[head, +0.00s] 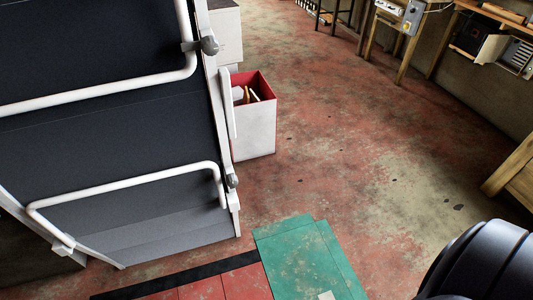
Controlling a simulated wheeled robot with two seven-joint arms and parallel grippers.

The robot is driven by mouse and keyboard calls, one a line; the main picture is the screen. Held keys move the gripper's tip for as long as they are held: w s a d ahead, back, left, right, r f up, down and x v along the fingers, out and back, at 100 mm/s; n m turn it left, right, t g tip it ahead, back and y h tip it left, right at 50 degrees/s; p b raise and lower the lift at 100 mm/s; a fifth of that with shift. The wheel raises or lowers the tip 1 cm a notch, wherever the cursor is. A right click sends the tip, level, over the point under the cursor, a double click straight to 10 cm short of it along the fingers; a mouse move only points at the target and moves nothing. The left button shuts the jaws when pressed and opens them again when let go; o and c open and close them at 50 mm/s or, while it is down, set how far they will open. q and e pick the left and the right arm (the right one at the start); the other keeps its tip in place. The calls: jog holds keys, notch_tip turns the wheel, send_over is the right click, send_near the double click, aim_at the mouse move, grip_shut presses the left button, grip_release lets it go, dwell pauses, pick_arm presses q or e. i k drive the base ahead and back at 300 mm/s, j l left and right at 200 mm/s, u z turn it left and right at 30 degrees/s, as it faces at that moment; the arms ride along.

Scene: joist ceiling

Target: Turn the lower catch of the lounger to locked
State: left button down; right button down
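The lounger (110,130) stands upright along the left side, with dark grey panels, white bent tubes and a white edge rail. The lower catch (232,181) is a small grey knob on the right rail, where the lower white tube (130,182) meets it. An upper grey catch (209,45) sits higher on the same rail, at the end of the upper tube (110,97). I cannot tell from this view which way the lower catch is turned. Neither of my grippers is in view.
A white box with a red inside (254,140) stands right of the lounger. Green mats (300,260) and red tiles (215,288) lie on the floor in front. A wooden bench (400,20) is at the back right. The middle floor is clear.

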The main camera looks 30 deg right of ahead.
aim_at(232, 180)
jog(key=z, duration=0.7)
